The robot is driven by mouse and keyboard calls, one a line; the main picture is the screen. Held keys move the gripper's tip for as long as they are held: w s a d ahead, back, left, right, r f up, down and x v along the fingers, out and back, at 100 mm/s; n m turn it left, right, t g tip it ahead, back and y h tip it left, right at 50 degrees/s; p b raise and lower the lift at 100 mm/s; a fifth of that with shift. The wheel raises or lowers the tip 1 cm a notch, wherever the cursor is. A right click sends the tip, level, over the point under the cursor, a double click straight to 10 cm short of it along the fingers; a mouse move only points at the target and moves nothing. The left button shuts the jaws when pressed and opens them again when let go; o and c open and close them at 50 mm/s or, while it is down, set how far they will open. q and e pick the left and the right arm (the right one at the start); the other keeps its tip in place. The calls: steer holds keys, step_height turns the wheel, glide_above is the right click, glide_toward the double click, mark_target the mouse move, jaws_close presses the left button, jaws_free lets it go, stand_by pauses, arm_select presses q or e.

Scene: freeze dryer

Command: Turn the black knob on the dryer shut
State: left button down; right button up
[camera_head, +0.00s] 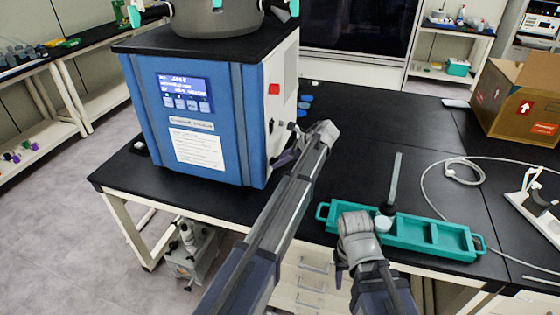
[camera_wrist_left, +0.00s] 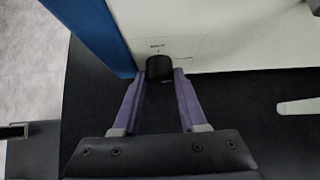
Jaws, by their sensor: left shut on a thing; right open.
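The freeze dryer (camera_head: 245,130) is a blue and white box at the left of the black bench. In the left wrist view the black knob (camera_wrist_left: 159,67) sits low on its white side panel. My left gripper (camera_wrist_left: 159,74) has its two purple fingers on either side of the knob, shut on it. In the head view my left gripper (camera_head: 284,158) is at the dryer's right side, and the knob is hard to make out there. My right gripper (camera_head: 341,268) is open at the bench's front edge, by the teal tray, with its fingertips partly hidden.
A teal tray (camera_head: 464,246) with a small white-topped item and a grey rod stands at the front right. Blue caps (camera_head: 305,104) lie behind my left wrist. A cardboard box (camera_head: 515,105) and a pale hose (camera_head: 425,190) are further right. The middle of the bench is mostly clear.

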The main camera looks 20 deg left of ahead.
arm_select(q)
steer(key=shift+s+f+n+t+y+b, duration=0.35)
steer(key=shift+n+t+b, duration=0.9)
steer(key=shift+t+b, duration=0.85)
steer(key=shift+s+f+n+t+y+b, duration=0.15)
steer(key=shift+n+t+y+b, duration=0.3)
steer(key=shift+n+t+b, duration=1.55)
steer(key=shift+s+f+n+t+y+b, duration=0.35)
steer(key=shift+t+b, duration=1.05)
steer(key=shift+b, duration=1.45)
steer(key=shift+w+r, duration=0.1)
steer(key=shift+r, duration=0.1)
steer(key=shift+c, duration=2.2)
jaws_free()
steer(key=p+v, duration=0.1)
steer(key=v, duration=0.6)
steer(key=shift+s+d, duration=0.25)
